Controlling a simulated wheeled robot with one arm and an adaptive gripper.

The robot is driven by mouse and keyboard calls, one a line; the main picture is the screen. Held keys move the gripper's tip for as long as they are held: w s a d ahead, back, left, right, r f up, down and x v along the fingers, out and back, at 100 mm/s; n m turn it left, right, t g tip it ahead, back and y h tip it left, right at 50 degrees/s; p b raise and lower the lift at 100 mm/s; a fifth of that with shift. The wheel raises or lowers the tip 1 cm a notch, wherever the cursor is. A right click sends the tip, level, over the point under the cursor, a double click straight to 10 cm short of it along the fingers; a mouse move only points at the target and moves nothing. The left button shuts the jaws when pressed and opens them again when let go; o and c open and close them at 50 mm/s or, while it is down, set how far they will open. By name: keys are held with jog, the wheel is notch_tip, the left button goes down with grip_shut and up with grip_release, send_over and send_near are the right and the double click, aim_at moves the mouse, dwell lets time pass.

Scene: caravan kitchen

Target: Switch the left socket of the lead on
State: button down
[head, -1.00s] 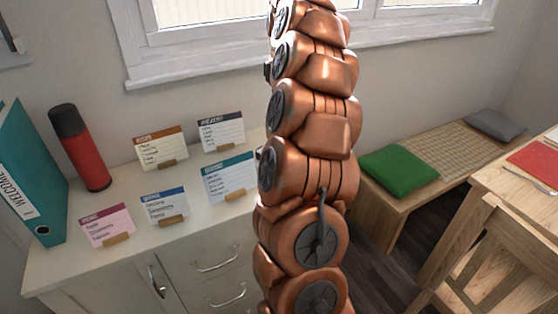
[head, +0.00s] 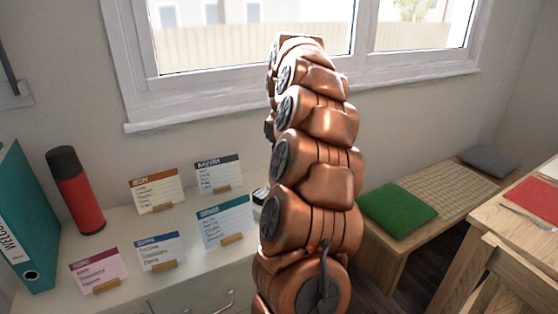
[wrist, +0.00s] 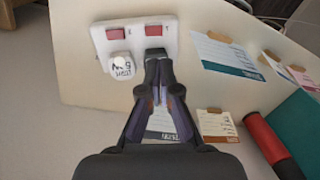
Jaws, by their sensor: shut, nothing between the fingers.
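The white lead (wrist: 178,31) lies on the pale worktop at the top of the wrist view. It has two red rocker switches, one at the picture's left (wrist: 116,33) and one at its right (wrist: 154,30). I cannot tell either rocker's position. A white plug (wrist: 121,65) with dark writing sits below the left-hand rocker. My gripper (wrist: 157,56) is shut and empty, its tips just below the right-hand rocker, covering the socket there. I cannot tell whether they touch. In the head view my arm hides the gripper and most of the lead; a small white part (head: 260,195) shows.
Several cards in wooden holders stand on the worktop, including a teal-topped one (head: 223,221) near the lead. A red flask (head: 76,190) and a teal folder (head: 24,225) stand at the left. The window wall is behind; a bench with a green cushion (head: 398,211) is right.

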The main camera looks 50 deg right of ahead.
jog(key=shift+a+f+p, duration=0.15)
jog(key=shift+a+f, duration=0.05)
jog(key=shift+f, duration=1.6)
jog(key=shift+a+f+p, duration=0.15)
jog(key=shift+a+f, duration=0.1)
jog(key=shift+f, duration=1.5)
jog(key=shift+a+f+p, duration=0.15)
jog(key=shift+a+f, duration=0.05)
jog(key=shift+f, duration=1.6)
